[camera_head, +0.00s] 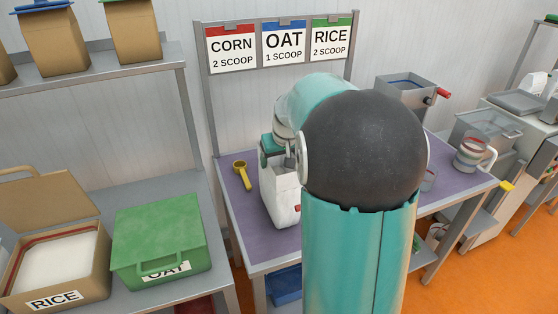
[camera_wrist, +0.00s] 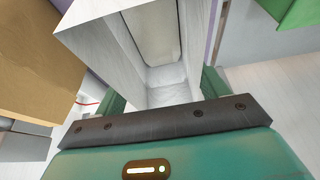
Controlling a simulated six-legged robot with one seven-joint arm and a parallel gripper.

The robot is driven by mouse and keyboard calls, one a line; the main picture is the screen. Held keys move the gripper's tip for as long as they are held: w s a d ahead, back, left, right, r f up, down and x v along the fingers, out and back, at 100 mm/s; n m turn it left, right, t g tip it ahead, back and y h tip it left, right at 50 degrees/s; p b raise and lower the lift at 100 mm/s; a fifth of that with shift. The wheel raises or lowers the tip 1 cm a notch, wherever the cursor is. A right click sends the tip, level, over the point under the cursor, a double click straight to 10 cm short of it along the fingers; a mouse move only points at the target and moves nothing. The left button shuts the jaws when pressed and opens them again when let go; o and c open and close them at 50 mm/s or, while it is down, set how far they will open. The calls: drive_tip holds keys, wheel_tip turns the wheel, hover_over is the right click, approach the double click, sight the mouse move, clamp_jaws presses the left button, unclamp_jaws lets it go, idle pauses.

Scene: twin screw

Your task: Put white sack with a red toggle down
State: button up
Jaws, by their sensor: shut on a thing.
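The white sack (camera_head: 281,198) is upright over the purple-topped table (camera_head: 243,225), with a small red toggle (camera_head: 297,208) low on its right side, partly behind my arm. My gripper (camera_head: 272,152) is shut on the sack's upper part. In the wrist view, the green fingers of my gripper (camera_wrist: 162,95) flank the white sack (camera_wrist: 125,45), and I look down into its open top. Its base looks at or very near the tabletop; I cannot tell whether it touches. My arm hides the middle of the table.
A yellow scoop (camera_head: 242,174) lies left of the sack. A green bin (camera_head: 160,235) and an open rice box (camera_head: 55,262) are on the left bench.

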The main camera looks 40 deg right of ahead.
drive_tip(key=shift+f, duration=0.45)
drive_tip(key=o, duration=2)
drive_tip(key=shift+f, duration=0.15)
drive_tip(key=v, duration=1.2)
drive_tip(key=s+a+r+n, duration=0.15)
drive_tip(key=s+a, duration=0.55)
drive_tip(key=a, duration=0.7)
drive_tip(key=shift+n+t+y, duration=0.6)
drive_tip(key=shift+n+t, duration=0.05)
drive_tip(key=shift+t, duration=0.05)
drive_tip(key=s+a+f, duration=0.1)
drive_tip(key=s+a, duration=0.2)
drive_tip(key=s, duration=0.1)
drive_tip(key=s+a+f, duration=0.2)
drive_tip(key=s+a, duration=0.1)
drive_tip(key=s, duration=0.1)
drive_tip(key=s+a+f, duration=0.1)
drive_tip(key=s+a, duration=0.3)
drive_tip(key=shift+f, duration=0.3)
